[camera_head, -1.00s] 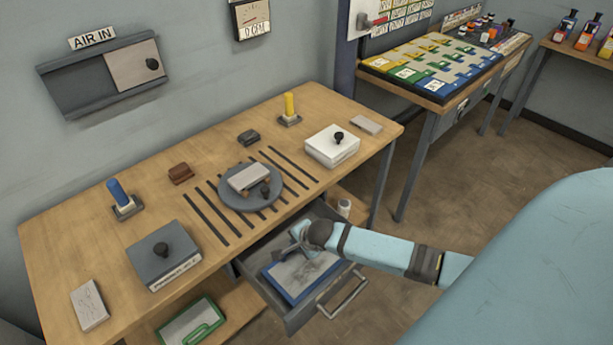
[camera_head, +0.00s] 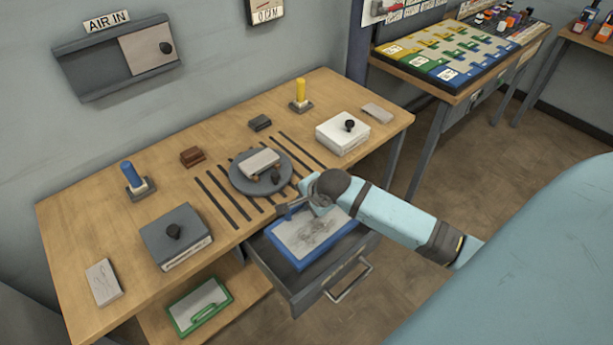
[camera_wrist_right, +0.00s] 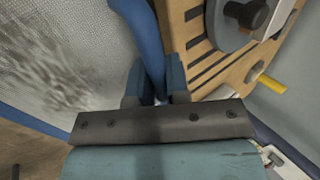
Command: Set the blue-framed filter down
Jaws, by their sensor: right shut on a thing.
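The blue-framed filter (camera_head: 311,236) has a pale, smudged mesh and a blue rim. My right gripper (camera_head: 292,208) is shut on the rim at its far edge, next to the table's front edge. In the right wrist view the gripper's fingers (camera_wrist_right: 155,85) pinch the blue frame (camera_wrist_right: 147,42), with the smudged mesh to the left. The filter is over the open drawer (camera_head: 330,285) and looks raised above its floor; the exact gap cannot be told. My left gripper is not in view.
The wooden table (camera_head: 95,225) has slots and a round grey plate (camera_head: 243,182) holding a small block. A grey box (camera_head: 175,235), white box (camera_head: 342,135), blue post (camera_head: 130,175) and yellow post (camera_head: 300,92) stand there. A green-framed filter (camera_head: 200,305) lies on the lower shelf.

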